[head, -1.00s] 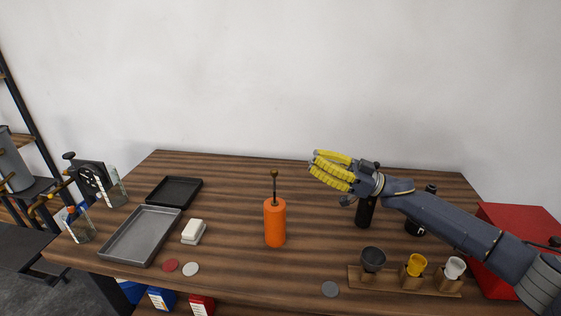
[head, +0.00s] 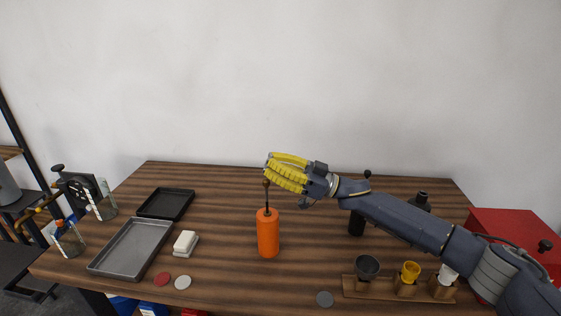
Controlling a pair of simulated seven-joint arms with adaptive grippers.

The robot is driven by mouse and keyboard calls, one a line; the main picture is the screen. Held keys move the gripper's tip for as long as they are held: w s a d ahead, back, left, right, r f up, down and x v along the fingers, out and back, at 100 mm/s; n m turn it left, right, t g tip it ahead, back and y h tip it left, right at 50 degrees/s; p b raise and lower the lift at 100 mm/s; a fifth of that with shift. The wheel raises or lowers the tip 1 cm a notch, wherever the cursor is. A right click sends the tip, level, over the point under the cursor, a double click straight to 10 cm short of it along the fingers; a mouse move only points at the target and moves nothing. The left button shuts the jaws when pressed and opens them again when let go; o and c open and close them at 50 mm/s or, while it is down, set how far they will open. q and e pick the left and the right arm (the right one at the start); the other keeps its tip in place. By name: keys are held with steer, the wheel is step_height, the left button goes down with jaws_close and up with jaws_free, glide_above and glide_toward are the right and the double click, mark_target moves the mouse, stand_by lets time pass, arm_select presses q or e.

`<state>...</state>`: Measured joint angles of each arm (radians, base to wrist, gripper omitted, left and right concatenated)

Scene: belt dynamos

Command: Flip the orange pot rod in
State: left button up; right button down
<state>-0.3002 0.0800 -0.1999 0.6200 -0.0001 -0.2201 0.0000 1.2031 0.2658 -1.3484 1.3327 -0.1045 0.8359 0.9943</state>
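The orange pot (head: 268,236) stands upright near the middle of the wooden table. A thin dark rod (head: 267,198) with a small brown knob on top rises straight up from it. My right gripper (head: 272,172), with yellow ribbed fingers, reaches in from the right. Its fingertips are at the height of the knob and overlap the rod's top in the picture; I cannot tell whether they touch it. The fingers appear spread, with nothing seen held between them. My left gripper is not in view.
A grey tray (head: 131,249), a black tray (head: 166,204) and a white block (head: 185,242) lie to the left. A wooden stand (head: 384,290) with cups is at the front right. A dark bottle (head: 356,222) stands behind my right arm, near a red box (head: 513,236).

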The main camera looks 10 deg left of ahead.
steer(key=shift+f, duration=1)
step_height(320, 180, down, 8)
steer(key=shift+r, duration=0.3)
steer(key=w+d, duration=0.1)
steer(key=d, duration=0.8)
steer(key=shift+d+r, duration=0.2)
steer(key=shift+r, duration=0.1)
